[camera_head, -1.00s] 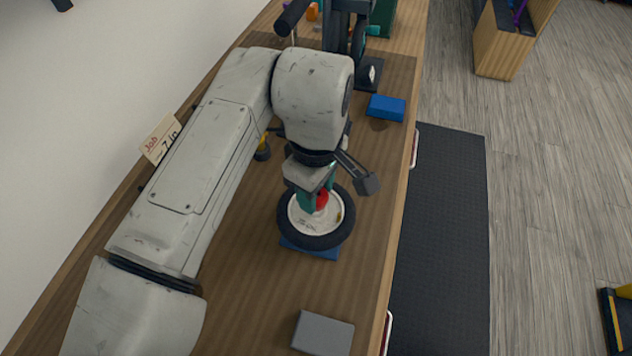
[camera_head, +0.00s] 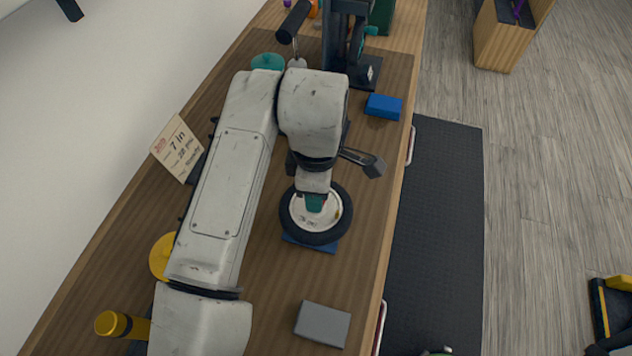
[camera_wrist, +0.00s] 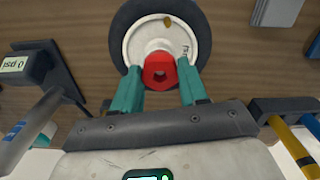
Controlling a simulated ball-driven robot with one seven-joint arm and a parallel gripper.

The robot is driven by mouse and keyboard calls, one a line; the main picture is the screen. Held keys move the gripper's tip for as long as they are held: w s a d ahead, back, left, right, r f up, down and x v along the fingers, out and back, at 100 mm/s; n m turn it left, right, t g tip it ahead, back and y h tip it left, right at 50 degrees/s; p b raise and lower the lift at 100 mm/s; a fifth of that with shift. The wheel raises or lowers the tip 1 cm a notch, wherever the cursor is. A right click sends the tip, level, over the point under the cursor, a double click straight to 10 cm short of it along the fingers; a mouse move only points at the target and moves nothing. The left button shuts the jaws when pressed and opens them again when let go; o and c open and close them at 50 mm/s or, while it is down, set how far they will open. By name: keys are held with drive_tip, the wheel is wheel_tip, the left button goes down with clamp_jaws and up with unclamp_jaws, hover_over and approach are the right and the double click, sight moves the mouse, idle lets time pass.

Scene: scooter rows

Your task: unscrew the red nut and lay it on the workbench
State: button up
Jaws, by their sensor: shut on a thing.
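The red nut (camera_wrist: 159,72) sits on the hub at the middle of a wheel in the wrist view. The wheel has a white rim and a black tyre (camera_head: 317,236) and lies flat on a blue block (camera_head: 322,246) on the workbench (camera_head: 265,310). My gripper (camera_wrist: 160,78) has green fingers, one on each side of the nut, and is shut on it. In the head view my gripper (camera_head: 315,203) comes down over the wheel's middle and hides the nut.
A grey block (camera_head: 322,324) lies in front and a blue block (camera_head: 384,107) behind. A dark stand (camera_head: 342,45) rises at the back. A written card (camera_head: 177,148) and yellow items (camera_head: 113,323) are at the left. Bare bench surrounds the wheel.

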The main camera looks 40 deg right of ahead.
drive_tip(key=shift+r+n+p, duration=0.1)
drive_tip(key=shift+n+p, duration=1.55)
drive_tip(key=shift+n, duration=0.35)
drive_tip(key=shift+d+n+p, duration=0.1)
drive_tip(key=shift+n+p, duration=0.45)
drive_tip(key=shift+n, duration=1.15)
drive_tip(key=n, duration=0.7)
drive_tip(key=o, duration=1.1)
